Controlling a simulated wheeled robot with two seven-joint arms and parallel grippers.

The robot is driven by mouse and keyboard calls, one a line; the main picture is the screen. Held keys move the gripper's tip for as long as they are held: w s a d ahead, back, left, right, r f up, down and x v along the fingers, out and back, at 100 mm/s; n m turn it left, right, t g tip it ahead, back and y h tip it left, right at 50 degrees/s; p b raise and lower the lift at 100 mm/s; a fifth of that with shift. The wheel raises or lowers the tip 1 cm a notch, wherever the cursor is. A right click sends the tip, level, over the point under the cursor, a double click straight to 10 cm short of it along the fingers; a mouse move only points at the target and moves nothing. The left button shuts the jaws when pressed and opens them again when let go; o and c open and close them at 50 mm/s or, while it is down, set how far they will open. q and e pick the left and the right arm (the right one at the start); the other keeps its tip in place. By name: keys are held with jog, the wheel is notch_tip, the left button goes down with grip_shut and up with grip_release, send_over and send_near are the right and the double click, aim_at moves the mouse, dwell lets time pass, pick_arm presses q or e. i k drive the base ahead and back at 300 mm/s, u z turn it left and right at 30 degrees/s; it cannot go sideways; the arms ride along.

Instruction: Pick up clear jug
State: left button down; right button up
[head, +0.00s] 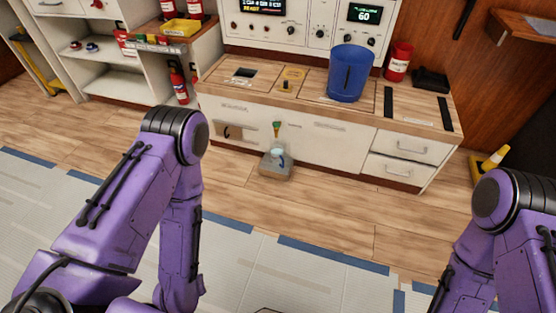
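No clear jug can be made out for certain. A small pale, bluish, see-through-looking item (277,154) sits on a grey box (276,172) on the floor in front of the counter; it is too small to tell whether it is a jug. My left arm comes in from the left and bends down, and its gripper is outside the view. My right arm shows at the lower right edge, and its gripper is also outside the view.
A wooden-topped counter (300,85) holds a blue bucket (350,75), a red canister (398,62) and a black item (430,80). A yellow-and-white cone (490,165) stands right. The floor between is mostly clear.

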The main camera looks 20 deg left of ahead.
aim_at(276, 151)
jog(key=z, duration=0.2)
jog(key=i, duration=1.7)
jog(key=u, duration=0.25)
